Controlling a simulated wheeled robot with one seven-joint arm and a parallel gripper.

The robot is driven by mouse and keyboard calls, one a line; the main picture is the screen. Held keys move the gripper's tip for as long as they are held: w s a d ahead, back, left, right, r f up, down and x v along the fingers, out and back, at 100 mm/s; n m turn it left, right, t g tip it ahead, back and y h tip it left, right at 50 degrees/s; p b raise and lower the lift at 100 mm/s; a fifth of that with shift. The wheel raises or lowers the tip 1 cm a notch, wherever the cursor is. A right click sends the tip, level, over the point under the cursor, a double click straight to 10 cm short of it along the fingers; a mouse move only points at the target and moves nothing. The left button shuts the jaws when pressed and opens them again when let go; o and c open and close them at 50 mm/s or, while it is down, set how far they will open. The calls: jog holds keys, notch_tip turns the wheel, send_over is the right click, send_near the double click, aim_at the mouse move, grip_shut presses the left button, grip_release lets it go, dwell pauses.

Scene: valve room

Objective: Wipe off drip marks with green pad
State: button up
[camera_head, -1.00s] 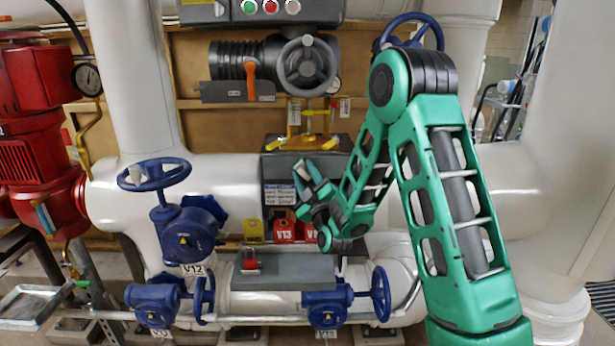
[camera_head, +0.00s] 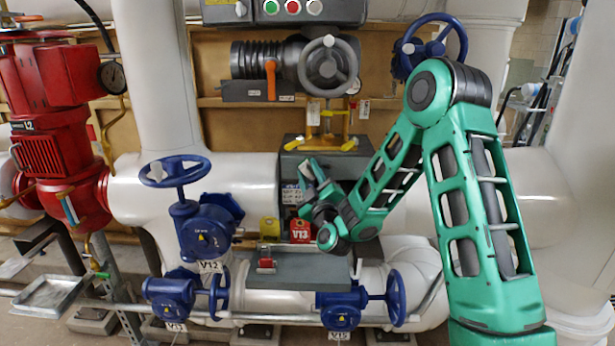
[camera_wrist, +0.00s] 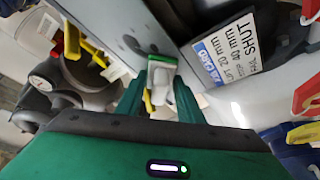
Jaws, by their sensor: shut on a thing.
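In the wrist view, my gripper (camera_wrist: 162,105) is shut on a small pale block with a green face, the green pad (camera_wrist: 163,59). The pad's green end is close to a grey metal panel (camera_wrist: 110,22); I cannot tell whether it touches. Dark spots (camera_wrist: 132,43) show on the panel beside the pad; I cannot tell whether they are drip marks.
A white card (camera_wrist: 232,45) reading SHUT is right of the pad. Blue valves (camera_head: 205,238) and red machinery (camera_head: 50,150) stand to the left.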

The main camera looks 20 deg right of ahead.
aim_at(320, 164)
jog(key=shift+s+d, duration=0.4)
jog(key=shift+d, duration=0.75)
jog(key=shift+s+d, duration=0.4)
jog(key=shift+d, duration=0.7)
jog(key=shift+s+d, duration=0.4)
jog(key=shift+d, duration=0.75)
jog(key=shift+w+d+r, duration=0.1)
jog(key=shift+d, duration=0.05)
jog(key=shift+w+a, duration=0.3)
jog(key=shift+a, duration=0.4)
jog(key=shift+w+a, duration=0.3)
jog(key=shift+a, duration=0.4)
jog(key=shift+c, duration=0.4)
jog(key=shift+w+a, duration=0.2)
jog(key=shift+a, duration=0.5)
jog(key=shift+w+a, duration=0.25)
jog(key=shift+a, duration=0.45)
jog(key=shift+w+a, duration=0.2)
jog(key=shift+a, duration=0.5)
jog(key=shift+c, duration=0.2)
jog(key=shift+s+a, duration=0.3)
jog(key=shift+s, duration=0.7)
jog(key=shift+s+a, duration=0.3)
jog(key=shift+s, duration=0.65)
jog(key=shift+s+a, duration=0.3)
jog(key=shift+s, duration=0.7)
jog(key=shift+s, duration=0.1)
